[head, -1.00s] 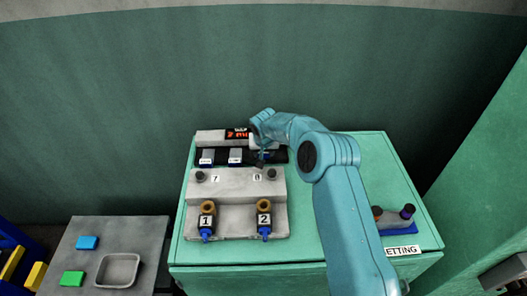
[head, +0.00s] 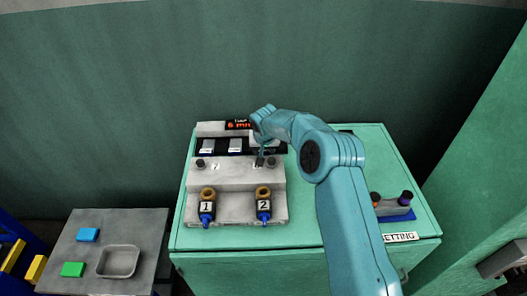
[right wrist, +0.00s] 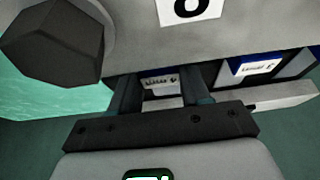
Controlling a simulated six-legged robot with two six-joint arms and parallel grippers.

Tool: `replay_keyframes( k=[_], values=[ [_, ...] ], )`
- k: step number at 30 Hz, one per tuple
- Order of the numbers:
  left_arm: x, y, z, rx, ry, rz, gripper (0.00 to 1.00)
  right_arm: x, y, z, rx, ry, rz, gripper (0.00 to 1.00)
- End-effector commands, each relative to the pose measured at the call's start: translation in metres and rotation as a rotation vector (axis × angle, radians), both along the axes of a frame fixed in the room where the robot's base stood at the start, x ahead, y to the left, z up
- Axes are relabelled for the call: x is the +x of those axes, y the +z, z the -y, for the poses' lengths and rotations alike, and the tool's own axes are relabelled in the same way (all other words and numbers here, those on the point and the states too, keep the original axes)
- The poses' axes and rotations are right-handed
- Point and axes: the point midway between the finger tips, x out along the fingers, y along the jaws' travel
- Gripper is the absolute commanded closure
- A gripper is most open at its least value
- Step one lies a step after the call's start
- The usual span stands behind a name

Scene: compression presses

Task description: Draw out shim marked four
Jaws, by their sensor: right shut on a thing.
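My right gripper (head: 260,158) reaches over the grey press block (head: 225,173) to the dark shim rack (head: 220,147) behind it. In the right wrist view its two fingers (right wrist: 160,93) are shut on a pale labelled shim (right wrist: 160,82). The label is too small to read. The gripper and arm hide this shim in the head view. Two other pale-fronted shims, a left one (head: 206,146) and a middle one (head: 235,146), sit in the rack. A blue-and-white labelled piece (right wrist: 252,66) shows beside the held shim. My left gripper is not in view.
Brass-topped valves marked 1 (head: 207,208) and 2 (head: 264,206) stand in front. A red-digit display (head: 239,125) is behind the rack. A dark knob (right wrist: 55,42) is close beside the right gripper. A metal tray (head: 118,262) lies on the left side table.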

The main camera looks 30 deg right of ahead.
Motion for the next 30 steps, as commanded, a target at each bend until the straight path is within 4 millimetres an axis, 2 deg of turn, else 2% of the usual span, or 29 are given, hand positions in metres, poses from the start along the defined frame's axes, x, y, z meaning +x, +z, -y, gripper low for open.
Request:
replay_keyframes(
  k=[8, 9, 11, 12, 20, 23, 26, 30],
  values=[
    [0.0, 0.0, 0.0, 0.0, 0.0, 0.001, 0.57, 0.002, -0.001, 0.0, 0.005, 0.001, -0.011, 1.0],
    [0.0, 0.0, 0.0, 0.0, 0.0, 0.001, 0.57, 0.003, -0.001, 0.0, 0.005, 0.001, -0.011, 0.5],
    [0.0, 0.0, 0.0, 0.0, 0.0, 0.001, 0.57, 0.003, -0.001, 0.0, 0.006, 0.001, -0.012, 0.31],
    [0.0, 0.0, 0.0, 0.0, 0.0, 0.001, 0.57, 0.003, -0.001, 0.0, 0.005, 0.001, -0.011, 0.28],
    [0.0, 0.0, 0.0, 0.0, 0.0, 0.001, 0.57, 0.003, -0.001, 0.001, 0.004, 0.001, -0.008, 0.28],
    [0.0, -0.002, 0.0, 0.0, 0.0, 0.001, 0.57, 0.002, 0.006, 0.0, 0.003, 0.0, -0.005, 0.28],
    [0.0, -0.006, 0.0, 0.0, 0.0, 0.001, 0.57, -0.003, 0.02, -0.003, 0.003, 0.0, -0.003, 0.28],
    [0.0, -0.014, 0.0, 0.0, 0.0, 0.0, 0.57, -0.015, 0.053, -0.01, 0.003, 0.0, -0.001, 0.28]
  ],
)
